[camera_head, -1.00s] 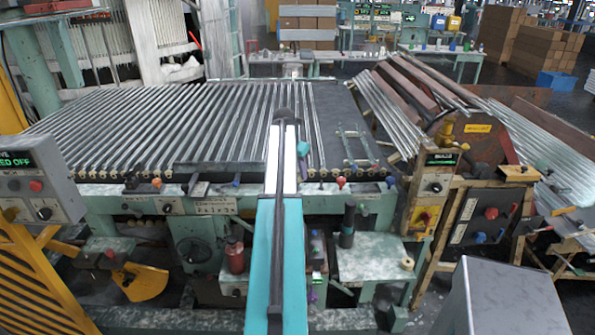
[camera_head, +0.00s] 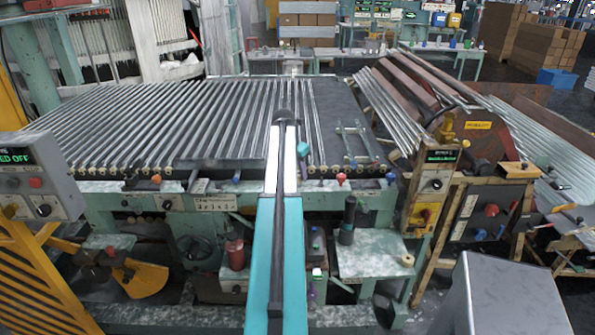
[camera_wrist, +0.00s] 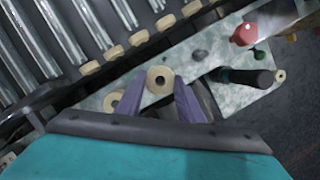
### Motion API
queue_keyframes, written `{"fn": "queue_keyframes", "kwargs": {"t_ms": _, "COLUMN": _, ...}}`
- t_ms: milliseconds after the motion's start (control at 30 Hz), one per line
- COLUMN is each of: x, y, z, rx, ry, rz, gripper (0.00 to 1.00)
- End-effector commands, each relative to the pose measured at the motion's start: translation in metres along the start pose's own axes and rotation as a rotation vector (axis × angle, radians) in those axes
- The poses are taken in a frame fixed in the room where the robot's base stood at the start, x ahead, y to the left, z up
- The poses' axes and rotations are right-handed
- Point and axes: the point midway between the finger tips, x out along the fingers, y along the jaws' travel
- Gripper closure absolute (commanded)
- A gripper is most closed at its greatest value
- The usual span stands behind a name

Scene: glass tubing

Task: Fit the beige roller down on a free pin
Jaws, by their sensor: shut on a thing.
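The beige roller (camera_wrist: 159,80) sits between the two purple fingers of my gripper (camera_wrist: 160,90) in the wrist view. Its round end, with a dark hole, faces the camera. My gripper is shut on it. Behind it is a mottled pale green machine surface. A row of similar beige rollers (camera_wrist: 114,52) runs along the rail ends, up and left of my gripper. This row shows in the head view along the machine's front edge (camera_head: 318,170). I cannot make out a free pin in either view. My gripper is not clearly visible in the head view.
In the wrist view, a red knob (camera_wrist: 243,34) and a dark cylinder (camera_wrist: 247,78) stand right of my gripper. Another beige piece (camera_wrist: 113,100) lies beside the left finger. In the head view, a side table (camera_head: 368,257) carries a dark bottle (camera_head: 348,222) and a small beige piece (camera_head: 407,260).

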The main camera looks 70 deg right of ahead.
Motion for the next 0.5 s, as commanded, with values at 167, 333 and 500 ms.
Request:
{"fn": "queue_keyframes", "kwargs": {"t_ms": 167, "x": 0.0032, "y": 0.0, "z": -0.001, "rx": 0.0, "ry": 0.0, "rz": 0.0, "gripper": 0.88}}
{"fn": "queue_keyframes", "kwargs": {"t_ms": 333, "x": 0.0059, "y": 0.0, "z": -0.0018, "rx": 0.0, "ry": 0.0, "rz": 0.0, "gripper": 0.88}}
{"fn": "queue_keyframes", "kwargs": {"t_ms": 500, "x": 0.0086, "y": 0.0, "z": -0.0026, "rx": 0.0, "ry": 0.0, "rz": 0.0, "gripper": 0.88}}
